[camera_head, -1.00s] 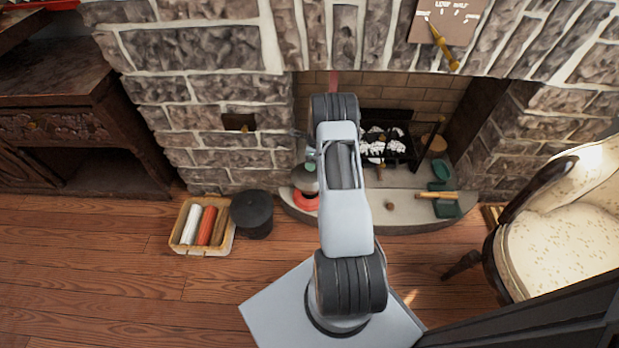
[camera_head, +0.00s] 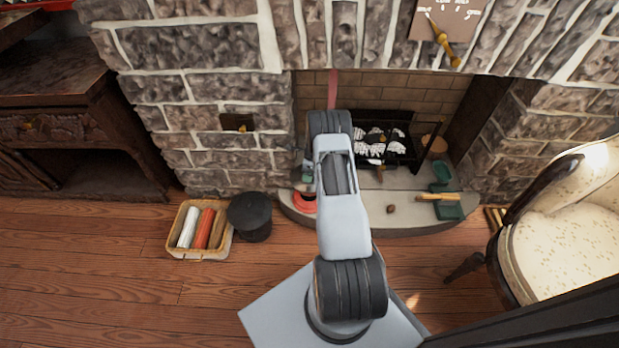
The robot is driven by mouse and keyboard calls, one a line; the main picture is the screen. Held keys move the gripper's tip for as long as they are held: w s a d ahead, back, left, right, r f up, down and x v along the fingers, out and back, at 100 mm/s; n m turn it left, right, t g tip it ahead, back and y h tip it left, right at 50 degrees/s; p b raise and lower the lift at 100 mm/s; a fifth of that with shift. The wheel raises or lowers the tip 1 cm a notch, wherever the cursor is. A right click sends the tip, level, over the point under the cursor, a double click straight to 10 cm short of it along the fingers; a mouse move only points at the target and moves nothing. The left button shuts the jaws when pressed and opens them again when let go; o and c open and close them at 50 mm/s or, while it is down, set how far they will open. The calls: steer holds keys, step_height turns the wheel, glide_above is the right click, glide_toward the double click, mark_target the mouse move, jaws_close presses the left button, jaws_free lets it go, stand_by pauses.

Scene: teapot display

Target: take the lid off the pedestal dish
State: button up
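A red round base or ring (camera_head: 305,203), which may be part of the pedestal dish, sits on the left end of the stone hearth. Just above it, a small greyish-teal piece (camera_head: 307,173) shows at the left edge of my arm. I cannot tell whether it is the lid or part of my wrist. My arm reaches forward over the hearth. Its links hide my gripper and much of the area beside the red piece. I cannot see whether my gripper holds anything.
The stone hearth (camera_head: 400,217) holds a small brown ball (camera_head: 390,209) and green pieces with a wooden-handled tool (camera_head: 437,196). A basket of rolls (camera_head: 196,250) and a black pot (camera_head: 251,215) stand left on the floor. An armchair (camera_head: 565,235) stands right.

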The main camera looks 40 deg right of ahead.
steer(key=shift+s, duration=0.1)
jaws_close()
stand_by(0.5)
